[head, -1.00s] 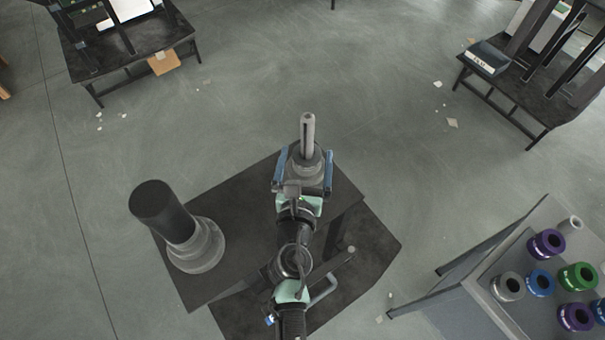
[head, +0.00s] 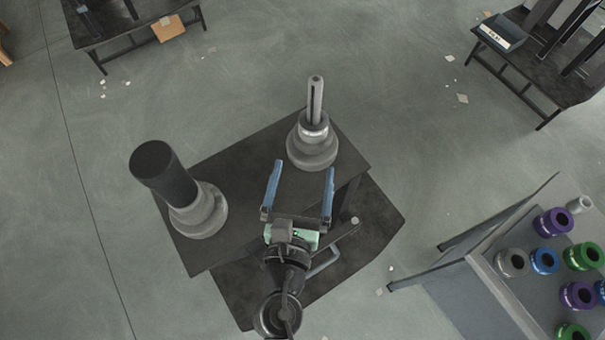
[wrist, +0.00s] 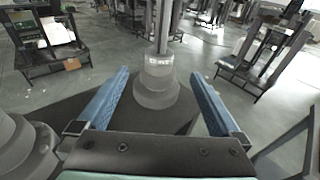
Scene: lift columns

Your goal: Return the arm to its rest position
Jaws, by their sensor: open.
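My gripper (head: 301,185) is open and empty, with its two blue fingers apart over the dark table (head: 238,245). Ahead of it stands a grey stepped column with a slotted post (head: 312,145), upright near the table's far corner. The column shows between the fingers in the wrist view (wrist: 157,82), beyond the fingertips, and nothing is held. A second grey stepped base with a thick black cylinder (head: 166,178) stands at the table's left end; part of its base shows at the left of the wrist view (wrist: 22,150).
A grey bench (head: 470,285) with several purple, blue, green and grey rings stands at the lower right. Dark tables stand at the upper left (head: 125,40) and upper right (head: 520,75). Open floor (head: 330,45) lies between them, with small paper scraps.

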